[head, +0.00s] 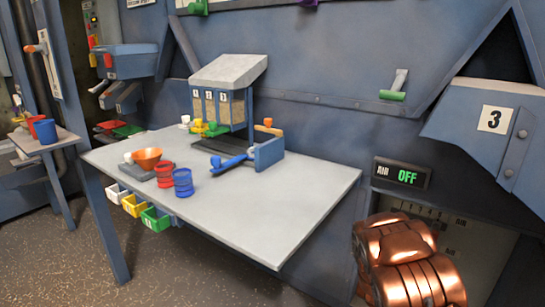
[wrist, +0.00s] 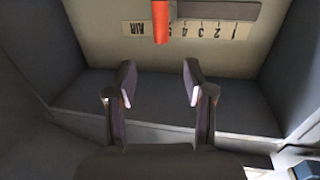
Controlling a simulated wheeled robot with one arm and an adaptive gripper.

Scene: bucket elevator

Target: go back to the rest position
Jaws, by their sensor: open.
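My gripper (wrist: 158,82) shows in the wrist view with its two dark fingers spread apart and nothing between them. It points into a recess below a printed scale (wrist: 190,29) marked AIR and numbers, which appears upside down. An orange-red handle (wrist: 160,20) hangs from a grey bar (wrist: 218,10) just beyond the fingers, apart from them. In the head view my copper-coloured arm is at the lower right, in front of the recess, and hides the fingers and the handle. The sign (head: 402,174) above the recess reads AIR OFF.
A grey table (head: 310,190) stands left of my arm, holding a hopper (head: 228,72), red and blue cups (head: 183,182) and an orange funnel (head: 147,158). Its corner is near my arm. A blue housing marked 3 (head: 492,120) juts out at the right. Floor shows at lower left.

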